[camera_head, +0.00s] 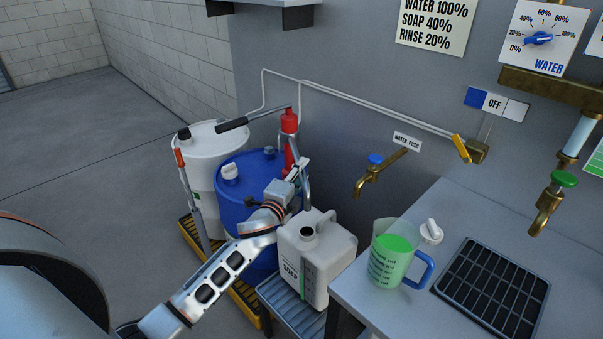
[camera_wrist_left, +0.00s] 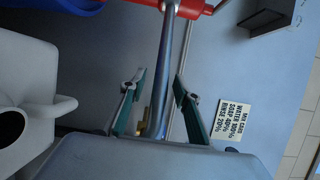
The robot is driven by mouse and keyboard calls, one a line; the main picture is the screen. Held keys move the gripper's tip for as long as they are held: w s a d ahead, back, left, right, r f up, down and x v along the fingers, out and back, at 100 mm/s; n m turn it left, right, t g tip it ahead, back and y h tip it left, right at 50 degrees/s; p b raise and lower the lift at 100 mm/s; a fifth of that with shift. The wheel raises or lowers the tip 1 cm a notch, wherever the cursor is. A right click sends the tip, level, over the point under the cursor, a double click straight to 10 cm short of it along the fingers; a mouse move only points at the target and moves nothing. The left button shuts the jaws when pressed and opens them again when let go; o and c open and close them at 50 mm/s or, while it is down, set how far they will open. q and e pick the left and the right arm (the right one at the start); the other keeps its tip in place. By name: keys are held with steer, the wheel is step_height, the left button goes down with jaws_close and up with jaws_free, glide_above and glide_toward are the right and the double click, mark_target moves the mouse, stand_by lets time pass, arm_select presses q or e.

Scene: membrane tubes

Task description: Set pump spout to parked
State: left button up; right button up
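The red hand pump (camera_head: 289,122) stands on the blue drum (camera_head: 235,190), with a dark-gripped lever reaching left. Its curved metal spout (camera_head: 307,190) comes down near the open mouth of the white SOAP jerrycan (camera_head: 326,262). My left gripper (camera_head: 297,168) is beside the spout, above the drum's right side. In the left wrist view, the gripper's two fingers (camera_wrist_left: 159,80) stand apart, with the grey spout pipe (camera_wrist_left: 166,50) running between them. A gap shows on both sides of the pipe at the fingertips. The right gripper is out of view.
The jerrycan stands on a low grey stand (camera_head: 290,302) close to my left arm. A jug of green liquid (camera_head: 392,262) sits on the counter (camera_head: 455,210) at right. A white drum (camera_head: 215,145) stands behind the blue one. A brass tap (camera_head: 368,182) juts from the wall.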

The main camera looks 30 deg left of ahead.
arm_select(q)
jaws_close()
